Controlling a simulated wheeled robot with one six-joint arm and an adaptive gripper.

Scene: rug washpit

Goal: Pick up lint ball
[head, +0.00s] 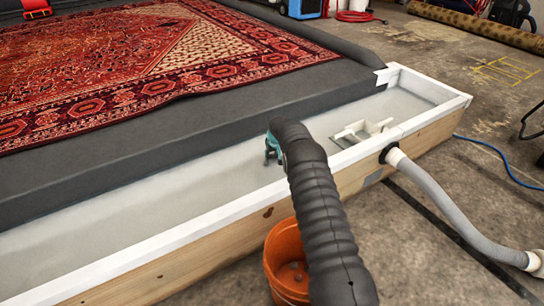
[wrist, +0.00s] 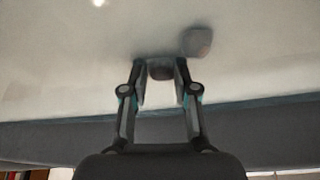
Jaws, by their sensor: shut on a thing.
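The lint ball (wrist: 160,72), a small dark grey-brown lump, sits between my fingertips in the wrist view. My gripper (wrist: 161,68) is shut on it, one finger on each side. In the head view my gripper (head: 273,156) is over the white trough (head: 180,184), near its middle; the lint ball is hidden there behind my own arm and fingers. The wrist view also shows a blurred greyish blob (wrist: 196,41) on the pale surface beyond the fingertips; I cannot tell whether it is a shadow or another thing.
An orange bucket (head: 286,262) stands outside the trough's wooden front wall, partly behind my arm. A white fitting (head: 362,131) sits in the trough to the right. A grey hose (head: 440,206) runs from the wall across the floor. A red rug (head: 110,62) lies behind.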

